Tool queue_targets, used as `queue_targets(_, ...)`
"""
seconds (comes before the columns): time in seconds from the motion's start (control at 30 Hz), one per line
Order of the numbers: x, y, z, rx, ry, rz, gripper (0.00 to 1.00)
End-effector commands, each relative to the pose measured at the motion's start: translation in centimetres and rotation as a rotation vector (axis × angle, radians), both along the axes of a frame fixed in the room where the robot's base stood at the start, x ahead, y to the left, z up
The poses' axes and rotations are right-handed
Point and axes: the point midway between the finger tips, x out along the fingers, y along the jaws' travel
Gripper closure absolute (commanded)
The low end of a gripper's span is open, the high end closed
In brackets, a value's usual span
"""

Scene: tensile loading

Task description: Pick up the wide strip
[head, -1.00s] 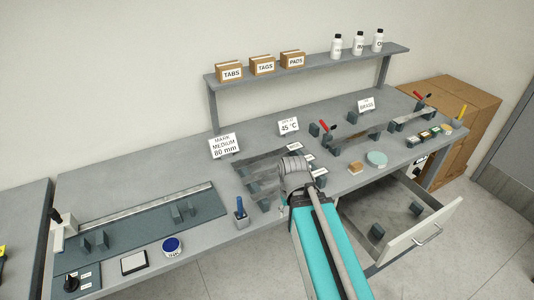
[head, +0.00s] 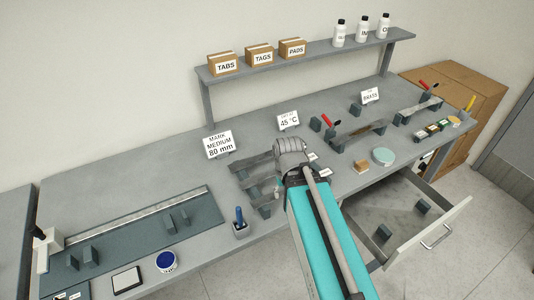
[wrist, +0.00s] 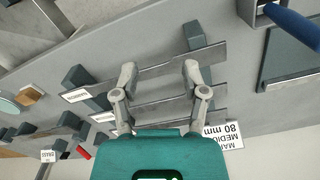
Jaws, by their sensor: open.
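Several grey metal strips lie side by side across dark support blocks on the bench. In the wrist view these include an upper strip (wrist: 159,69), a middle strip (wrist: 152,100) and a lower strip (wrist: 207,118), partly covered by my gripper.
A blue-handled tool in a holder (head: 239,222) is at the front left. An open drawer (head: 440,228) juts out at the right. A shelf (head: 310,60) runs above.

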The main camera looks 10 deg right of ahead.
Motion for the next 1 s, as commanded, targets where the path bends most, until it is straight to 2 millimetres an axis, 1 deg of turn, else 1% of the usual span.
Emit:
queue_targets(0.17,0.0,0.0,0.0,0.000,0.000,0.000,0.43)
queue_targets(0.2,0.0,0.0,0.0,0.000,0.000,0.000,0.41)
queue_targets(0.37,0.4,0.0,0.1,0.000,0.000,-0.013,0.11)
queue_targets(0.4,0.8,0.0,0.1,0.000,0.000,-0.023,0.09)
queue_targets(0.47,1.5,0.0,0.3,0.000,0.000,-0.048,0.09)
queue_targets(0.53,2.6,-0.3,0.5,0.000,0.000,-0.094,0.09)
queue_targets(0.67,5.9,-0.4,1.0,0.000,0.000,-0.217,0.09)
queue_targets(0.77,9.1,-0.4,1.6,0.000,0.000,-0.347,0.09)
queue_targets(0.8,10.5,-0.4,1.8,0.000,-0.001,-0.405,0.09)
queue_targets(0.87,12.8,-0.4,2.2,0.001,-0.001,-0.497,0.09)
queue_targets(0.9,14.3,-0.5,2.4,0.001,-0.001,-0.560,0.09)
queue_targets(0.97,16.5,-0.5,2.8,0.000,-0.001,-0.656,0.09)
queue_targets(1.0,18.0,-0.5,3.0,0.000,-0.001,-0.720,0.09)
